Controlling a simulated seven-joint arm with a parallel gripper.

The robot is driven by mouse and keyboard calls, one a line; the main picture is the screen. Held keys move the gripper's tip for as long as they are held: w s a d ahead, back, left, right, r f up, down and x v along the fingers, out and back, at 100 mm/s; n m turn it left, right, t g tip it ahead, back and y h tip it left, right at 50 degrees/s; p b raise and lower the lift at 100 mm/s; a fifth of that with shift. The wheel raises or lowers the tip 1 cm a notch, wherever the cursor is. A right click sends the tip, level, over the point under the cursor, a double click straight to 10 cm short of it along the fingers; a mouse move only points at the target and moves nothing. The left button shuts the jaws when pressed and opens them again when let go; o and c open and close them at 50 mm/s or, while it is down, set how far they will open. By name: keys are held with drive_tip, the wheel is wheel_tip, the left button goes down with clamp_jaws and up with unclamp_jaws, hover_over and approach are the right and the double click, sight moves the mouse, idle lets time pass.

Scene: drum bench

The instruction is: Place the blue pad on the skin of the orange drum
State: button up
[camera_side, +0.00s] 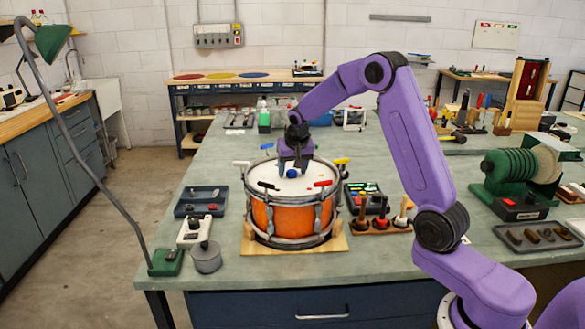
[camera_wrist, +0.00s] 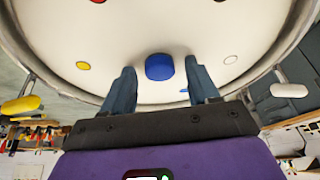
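The orange drum (camera_side: 285,217) stands on a wooden board on the bench, with its pale skin (camera_side: 300,187) facing up. The blue pad (camera_wrist: 159,67) shows in the wrist view against the skin, between the finger tips and slightly beyond them. In the side view the pad (camera_side: 292,173) is a small blue shape beneath my gripper (camera_side: 295,168). It appears to rest on the skin. My gripper (camera_wrist: 162,77) is open above the drum, with a visible gap between the pad and each finger. Coloured dots mark the skin, including a yellow dot (camera_wrist: 83,65) and a white dot (camera_wrist: 230,58).
Coloured handles, such as a red one (camera_side: 322,183) and a yellow one (camera_side: 340,160), stick out around the drum rim. A wooden rack (camera_side: 380,225) of tools stands to the right.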

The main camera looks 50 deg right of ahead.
drive_tip(key=shift+a+r, duration=0.1)
drive_tip(key=shift+r, duration=0.4)
drive_tip(key=v, duration=1.1)
drive_tip(key=s+a+f+n+g+y, duration=0.1)
drive_tip(key=s+a+f+n+y, duration=0.2)
drive_tip(key=s+a+n, duration=1.05)
drive_tip(key=s+a+f+n+g, duration=0.1)
drive_tip(key=s+f+n, duration=0.1)
drive_tip(key=s, duration=1)
drive_tip(key=s+a+f+n+g, duration=0.1)
drive_tip(key=s+a+f+n, duration=0.1)
drive_tip(key=s, duration=1)
drive_tip(key=shift+s+f+n+g, duration=0.35)
drive_tip(key=shift+f+n, duration=0.25)
drive_tip(key=shift+n, duration=0.35)
